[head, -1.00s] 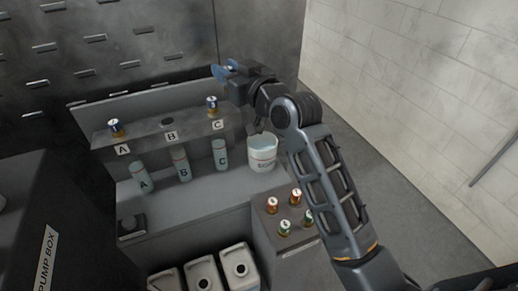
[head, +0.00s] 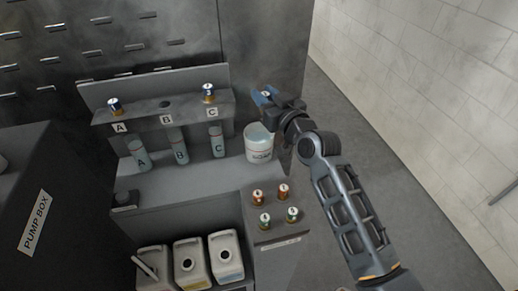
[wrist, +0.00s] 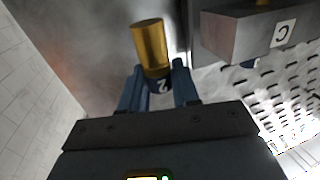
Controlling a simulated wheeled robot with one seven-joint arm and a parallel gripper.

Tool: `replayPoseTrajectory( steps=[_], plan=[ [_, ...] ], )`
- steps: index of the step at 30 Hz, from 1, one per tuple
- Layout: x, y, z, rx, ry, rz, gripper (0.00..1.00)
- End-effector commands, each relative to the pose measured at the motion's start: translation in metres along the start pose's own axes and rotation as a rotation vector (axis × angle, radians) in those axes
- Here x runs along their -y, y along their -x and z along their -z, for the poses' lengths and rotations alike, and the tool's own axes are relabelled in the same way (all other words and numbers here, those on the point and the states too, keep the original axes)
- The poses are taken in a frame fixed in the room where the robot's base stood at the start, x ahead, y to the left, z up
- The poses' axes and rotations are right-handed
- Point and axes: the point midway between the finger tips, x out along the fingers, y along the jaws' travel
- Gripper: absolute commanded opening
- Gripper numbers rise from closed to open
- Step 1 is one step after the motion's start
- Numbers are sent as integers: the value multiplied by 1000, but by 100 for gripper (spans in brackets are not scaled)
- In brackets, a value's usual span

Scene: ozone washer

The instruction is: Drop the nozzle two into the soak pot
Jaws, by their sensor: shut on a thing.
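My gripper (head: 265,96) is raised above the bench, up and slightly right of the soak pot (head: 259,150) in the head view. The soak pot is a white round tub with dark lettering, upright at the right end of the bench. The pot is not recognisable in the wrist view.
A shelf marked A, B, C (head: 165,120) holds nozzles at A (head: 114,106) and C (head: 208,93); B's hole is empty. Lettered bottles (head: 178,146) stand below. Several small orange and green capped items (head: 265,220) are in front of the pot. White jugs (head: 222,258) sit lower.

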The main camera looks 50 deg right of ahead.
Motion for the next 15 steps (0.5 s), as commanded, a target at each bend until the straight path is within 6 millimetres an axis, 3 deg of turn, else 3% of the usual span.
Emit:
replayPoseTrajectory(
  steps=[1, 6, 15],
  plan=[
    [0, 0, -11, 0, 0, -1, 0],
    [0, 0, -26, -1, 1, 0, 0],
    [0, 0, -29, -1, 0, 1, 0]
  ],
)
